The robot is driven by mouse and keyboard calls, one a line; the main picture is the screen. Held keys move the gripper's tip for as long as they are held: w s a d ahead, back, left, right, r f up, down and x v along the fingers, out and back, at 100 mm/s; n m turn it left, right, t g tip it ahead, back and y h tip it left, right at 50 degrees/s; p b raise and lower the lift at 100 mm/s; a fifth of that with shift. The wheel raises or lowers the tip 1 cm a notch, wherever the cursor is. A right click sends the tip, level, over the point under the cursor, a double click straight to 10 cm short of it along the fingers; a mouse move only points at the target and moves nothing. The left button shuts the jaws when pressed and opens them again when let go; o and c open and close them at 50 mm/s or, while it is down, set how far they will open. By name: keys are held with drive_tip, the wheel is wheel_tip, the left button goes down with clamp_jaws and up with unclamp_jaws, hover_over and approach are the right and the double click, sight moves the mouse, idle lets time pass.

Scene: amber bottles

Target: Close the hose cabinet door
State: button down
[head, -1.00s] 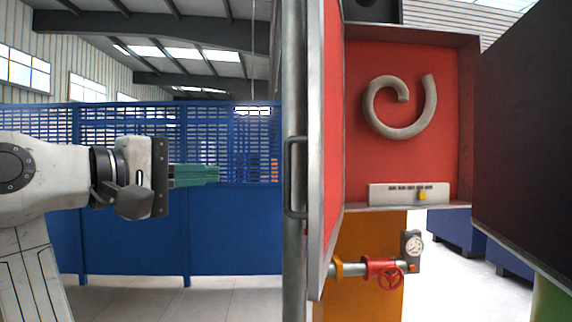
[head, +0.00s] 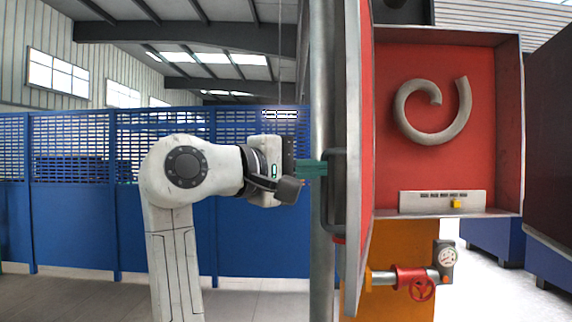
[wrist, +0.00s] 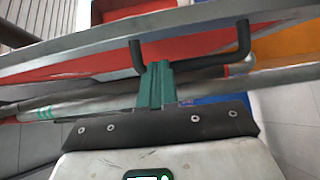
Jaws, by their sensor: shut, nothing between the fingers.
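The red hose cabinet (head: 500,110) stands open on the right in the head view, with a grey curled hose (head: 408,115) inside. Its door (head: 358,200) is swung out toward me and seen nearly edge-on, with a dark bar handle (head: 328,200) on its outer side. The handle also shows in the wrist view (wrist: 200,62). My gripper (head: 318,168) is shut, its green fingers level with the handle and just left of it. In the wrist view the green fingertips (wrist: 157,72) reach the handle bar; I cannot tell whether they touch.
A grey vertical pole (head: 321,60) stands close by the door. A red valve and gauge (head: 415,278) sit on a pipe below the cabinet. A dark panel (head: 548,140) is at the far right. A blue fence (head: 70,220) runs behind my arm.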

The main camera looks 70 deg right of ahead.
drive_tip(key=shift+s+d, duration=0.25)
drive_tip(key=shift+s, duration=0.3)
drive_tip(key=shift+s+d, duration=0.1)
drive_tip(key=shift+s, duration=0.3)
